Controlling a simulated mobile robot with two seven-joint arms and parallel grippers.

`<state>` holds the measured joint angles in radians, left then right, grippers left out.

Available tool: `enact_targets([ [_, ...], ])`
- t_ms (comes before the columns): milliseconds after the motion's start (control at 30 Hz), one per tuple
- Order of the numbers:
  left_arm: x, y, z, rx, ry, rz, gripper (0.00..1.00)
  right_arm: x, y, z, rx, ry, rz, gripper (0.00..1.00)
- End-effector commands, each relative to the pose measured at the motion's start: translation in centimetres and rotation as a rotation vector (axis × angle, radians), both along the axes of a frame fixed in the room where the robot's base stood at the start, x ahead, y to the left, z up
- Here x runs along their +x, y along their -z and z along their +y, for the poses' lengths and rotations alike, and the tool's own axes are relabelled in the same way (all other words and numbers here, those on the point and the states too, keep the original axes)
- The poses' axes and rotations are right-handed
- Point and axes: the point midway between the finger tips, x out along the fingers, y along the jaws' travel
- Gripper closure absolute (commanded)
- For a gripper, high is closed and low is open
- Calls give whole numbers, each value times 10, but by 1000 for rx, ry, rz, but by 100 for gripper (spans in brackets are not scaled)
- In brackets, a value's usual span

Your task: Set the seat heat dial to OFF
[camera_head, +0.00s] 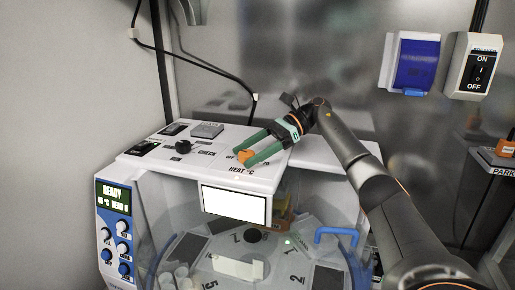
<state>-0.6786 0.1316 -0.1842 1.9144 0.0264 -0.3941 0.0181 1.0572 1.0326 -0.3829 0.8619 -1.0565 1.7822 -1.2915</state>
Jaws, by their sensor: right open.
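The seat heat dial appears to be the orange knob (246,157) on the white top panel of the machine (150,167). The labels "OFF" and "HEAT °C" are printed near it, and a partly covered number stands to its right. My right gripper (245,156) reaches in from the right with two green fingers. Its fingertips are at the orange knob, one on the far side and one on the near side, with the jaws open. I cannot tell if they touch it. The pointer's direction is unclear. My left gripper is not in view.
A black knob (183,146) marked "CHECK" and switches sit left on the panel. A side display (113,196) reads "READY" above several blue and white knobs (122,249). A blue-covered box (415,65) and an ON/OFF switch (480,73) hang on the wall.

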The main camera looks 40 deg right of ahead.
Motion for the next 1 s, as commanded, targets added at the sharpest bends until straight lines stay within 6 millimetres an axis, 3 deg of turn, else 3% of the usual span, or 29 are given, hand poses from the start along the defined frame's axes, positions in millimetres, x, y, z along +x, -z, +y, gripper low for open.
enact_targets([
  [300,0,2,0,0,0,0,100,-14,-18,-38,4,4,-2,21],
  [500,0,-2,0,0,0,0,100,-19,-24,-53,1,2,0,21],
  [1000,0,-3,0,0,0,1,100,-23,-26,-60,-1,0,1,21],
])
